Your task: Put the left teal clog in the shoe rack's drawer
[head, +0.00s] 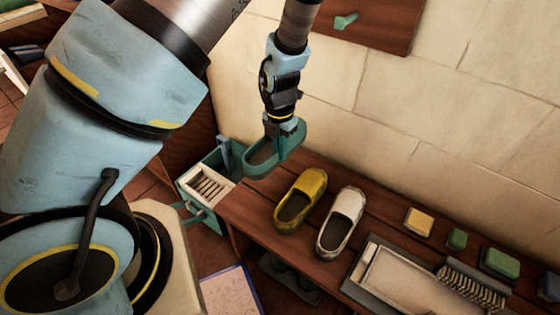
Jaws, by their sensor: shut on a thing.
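My gripper (284,127) is shut on a teal clog (262,166). A small teal unit with an open, slatted white drawer (208,186) stands just left of the bench end, left of and a little below the held clog. It may be the shoe rack's drawer. I see no shoe in its visible part. The clog hides part of what lies behind it.
A yellow clog (301,200) and a white clog (342,222) stand on the wooden bench (258,214). A grey tray (400,282), a brush (470,288), a yellow sponge (418,222) and green blocks (498,263) lie further right. A blue-edged board (230,292) is below the bench.

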